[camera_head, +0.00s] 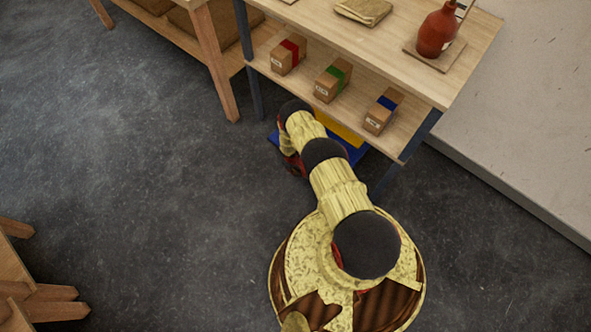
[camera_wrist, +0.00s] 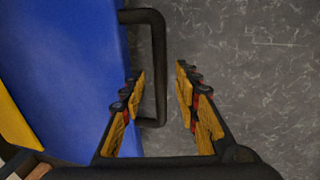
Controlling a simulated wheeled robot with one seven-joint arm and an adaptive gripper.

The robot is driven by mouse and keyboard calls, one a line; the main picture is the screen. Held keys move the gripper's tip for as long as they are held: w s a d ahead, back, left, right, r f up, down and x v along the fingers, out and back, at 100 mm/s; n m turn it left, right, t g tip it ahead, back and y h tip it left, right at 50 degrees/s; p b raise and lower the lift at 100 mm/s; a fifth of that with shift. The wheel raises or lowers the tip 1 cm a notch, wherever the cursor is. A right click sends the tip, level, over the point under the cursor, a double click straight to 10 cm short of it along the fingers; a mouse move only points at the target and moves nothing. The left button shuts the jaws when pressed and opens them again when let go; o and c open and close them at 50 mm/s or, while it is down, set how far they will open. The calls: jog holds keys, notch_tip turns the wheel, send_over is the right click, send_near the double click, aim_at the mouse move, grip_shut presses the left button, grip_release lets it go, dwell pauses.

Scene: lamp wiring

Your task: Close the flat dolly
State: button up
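The flat dolly, a blue slab, lies low beneath the shelf in the head view (camera_head: 355,154), mostly covered by my arm. In the wrist view its blue top (camera_wrist: 70,70) fills the left side. A black U-shaped handle (camera_wrist: 158,40) sticks out from its right edge. My gripper (camera_wrist: 159,82) is open, with one finger on each side of the handle's outer bar. The left finger overlaps the handle's opening; the right finger is over the floor side. I see a gap to the bar on both sides. In the head view the fingers are hidden.
A yellow object (camera_head: 338,128) sits over the dolly. The wooden shelf (camera_head: 398,142) above carries boxes with red (camera_head: 288,54), green (camera_head: 332,80) and blue (camera_head: 383,110) bands. A red bottle (camera_head: 437,30) stands on top. The grey floor (camera_head: 140,160) at left is clear.

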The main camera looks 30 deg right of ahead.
jog(key=shift+f, duration=0.1)
jog(key=shift+c, duration=0.5)
grip_shut()
dwell(0.5)
